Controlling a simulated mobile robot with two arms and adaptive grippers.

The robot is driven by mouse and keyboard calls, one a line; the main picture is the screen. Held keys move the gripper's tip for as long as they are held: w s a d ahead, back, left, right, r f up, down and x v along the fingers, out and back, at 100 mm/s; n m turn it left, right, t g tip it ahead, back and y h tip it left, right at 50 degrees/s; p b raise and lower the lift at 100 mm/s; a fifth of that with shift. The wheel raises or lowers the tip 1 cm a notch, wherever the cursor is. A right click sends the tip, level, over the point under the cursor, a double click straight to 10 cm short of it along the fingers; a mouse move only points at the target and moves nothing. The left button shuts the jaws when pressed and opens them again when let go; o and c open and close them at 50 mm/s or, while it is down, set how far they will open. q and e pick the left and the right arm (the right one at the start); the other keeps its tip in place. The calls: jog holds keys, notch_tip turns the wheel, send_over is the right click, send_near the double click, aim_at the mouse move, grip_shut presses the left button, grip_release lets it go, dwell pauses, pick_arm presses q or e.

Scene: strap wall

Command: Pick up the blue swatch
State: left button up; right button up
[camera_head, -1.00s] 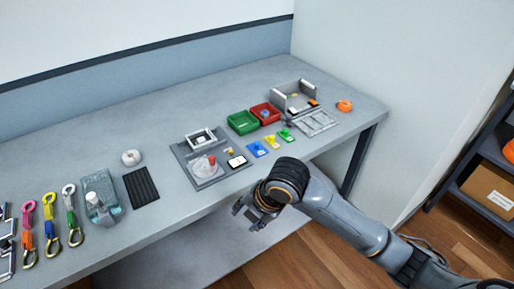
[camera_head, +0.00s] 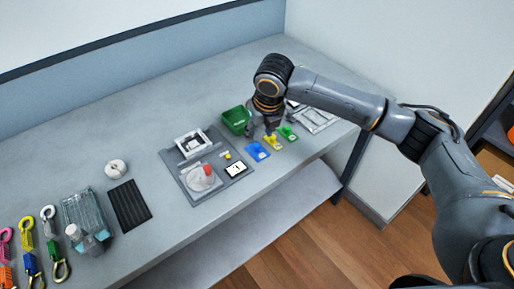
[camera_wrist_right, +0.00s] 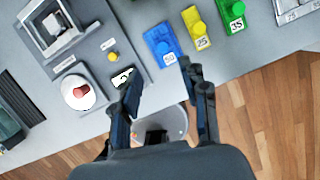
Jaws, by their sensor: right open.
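The blue swatch (camera_head: 257,151) lies flat on the table beside a yellow swatch (camera_head: 273,142) and a green swatch (camera_head: 288,133). In the right wrist view the blue swatch (camera_wrist_right: 162,45) has a raised round knob and a white label reading 50. My right gripper (camera_head: 270,126) is above the table near the yellow swatch in the head view. In the right wrist view my right gripper (camera_wrist_right: 158,82) is open and empty, its fingers pointing toward the blue swatch and apart from it. My left gripper is not in view.
A grey tray (camera_head: 174,181) with a round dish and a red knob is left of the swatches. A green bin (camera_head: 237,120) stands behind them. A black ribbed mat (camera_head: 130,205) and several coloured straps lie at the left. The table's front edge is close.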

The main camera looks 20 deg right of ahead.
aim_at(258, 146)
jog(key=x, duration=0.3)
jog(key=shift+w+r, duration=0.1)
jog(key=shift+w, duration=0.1)
jog(key=shift+p+x, duration=0.4)
jog(key=shift+x, duration=0.55)
jog(key=x, duration=0.2)
jog(key=shift+d+f, duration=0.25)
jog(key=shift+f, duration=0.1)
jog(key=shift+w+f, duration=0.15)
jog(key=shift+f, duration=0.35)
grip_shut()
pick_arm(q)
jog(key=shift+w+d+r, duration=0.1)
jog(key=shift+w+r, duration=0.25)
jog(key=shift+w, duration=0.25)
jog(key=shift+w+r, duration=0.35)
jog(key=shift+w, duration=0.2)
